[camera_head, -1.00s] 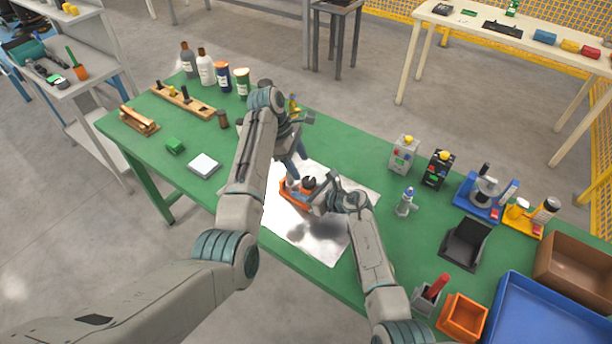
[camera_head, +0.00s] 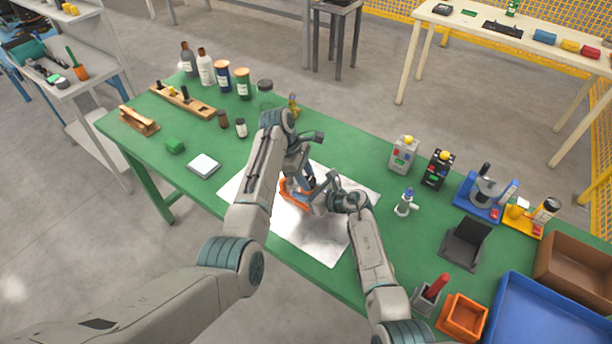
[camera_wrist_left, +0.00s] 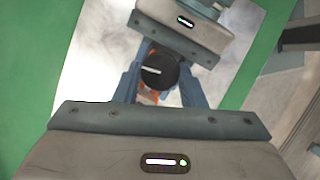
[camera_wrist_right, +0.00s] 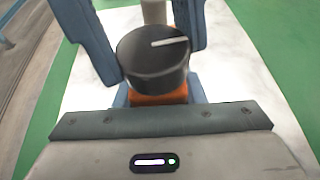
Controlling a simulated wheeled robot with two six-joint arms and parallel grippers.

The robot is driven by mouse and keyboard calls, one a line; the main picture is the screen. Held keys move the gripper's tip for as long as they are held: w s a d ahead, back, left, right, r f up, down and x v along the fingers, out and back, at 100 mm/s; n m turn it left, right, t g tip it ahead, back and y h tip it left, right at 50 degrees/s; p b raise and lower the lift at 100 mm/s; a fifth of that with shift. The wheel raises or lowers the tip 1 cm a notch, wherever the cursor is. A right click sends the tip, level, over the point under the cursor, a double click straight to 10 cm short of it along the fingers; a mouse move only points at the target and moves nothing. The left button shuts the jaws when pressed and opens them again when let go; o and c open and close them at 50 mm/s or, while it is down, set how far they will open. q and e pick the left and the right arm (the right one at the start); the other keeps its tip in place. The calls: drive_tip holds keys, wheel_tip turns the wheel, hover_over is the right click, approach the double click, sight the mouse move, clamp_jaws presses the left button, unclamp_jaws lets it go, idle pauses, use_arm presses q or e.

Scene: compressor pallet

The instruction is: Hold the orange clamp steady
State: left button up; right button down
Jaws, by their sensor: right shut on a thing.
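The orange clamp (camera_head: 292,197) is on the white sheet (camera_head: 320,245) in mid-table, partly hidden by my grippers. Orange also shows under the black knob in the right wrist view (camera_wrist_right: 158,98). The round black knob (camera_wrist_right: 155,62) with a white line on top also shows in the left wrist view (camera_wrist_left: 160,70). My right gripper (camera_head: 322,200) is shut on the clamp, low and from the right; its contact is mostly hidden. My left gripper (camera_wrist_left: 160,82) is open, with its blue fingers on either side of the knob. Whether they touch it I cannot tell.
Bottles (camera_head: 205,68) and a wooden rack (camera_head: 185,102) stand at the far left. A grey box with buttons (camera_head: 404,154), a small white-and-blue bottle (camera_head: 405,203), a black stand (camera_head: 466,243) and a blue tray (camera_head: 545,315) are on the right. The green table's left front is fairly clear.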

use_arm(q)
drive_tip(key=shift+w+m+g+y, duration=0.15)
drive_tip(key=shift+m+g+y, duration=0.25)
drive_tip(key=shift+m, duration=1.2)
drive_tip(key=o, duration=1)
drive_tip(key=v, duration=1.2)
drive_tip(key=shift+a, duration=0.1)
use_arm(e)
drive_tip(key=c, duration=0.8)
unclamp_jaws()
drive_tip(key=shift+c, duration=0.2)
use_arm(q)
drive_tip(key=shift+f, duration=0.1)
